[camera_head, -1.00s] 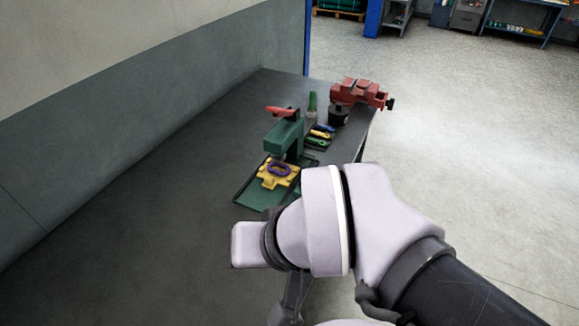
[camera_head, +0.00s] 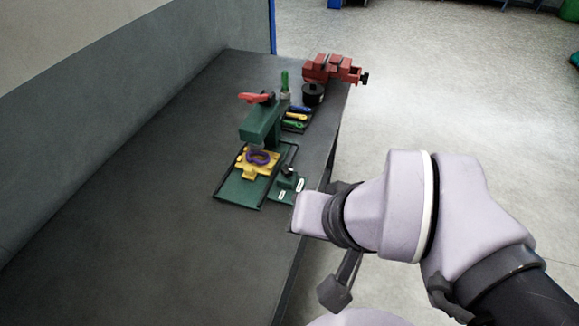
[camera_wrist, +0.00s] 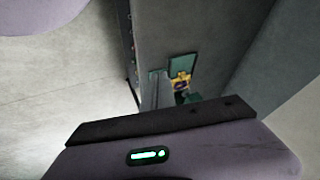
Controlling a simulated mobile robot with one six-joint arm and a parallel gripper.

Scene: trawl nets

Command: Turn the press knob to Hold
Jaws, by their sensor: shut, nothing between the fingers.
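The green press (camera_head: 262,124) with a red handle stands on the dark bench. A yellow fixture (camera_head: 249,170) with a purple ring sits on its base. The small dark knob (camera_head: 288,171) is on a green panel (camera_head: 275,191) with white labels, right of the press base. The labels are too small to read. In the wrist view, my gripper (camera_wrist: 160,82) is shut and empty, pointing toward the press area from some distance; the knob cannot be made out there. In the head view my wrist is just right of the panel, and the fingers cannot be made out.
The wall borders the bench on the left. The near bench (camera_head: 200,265) is clear.

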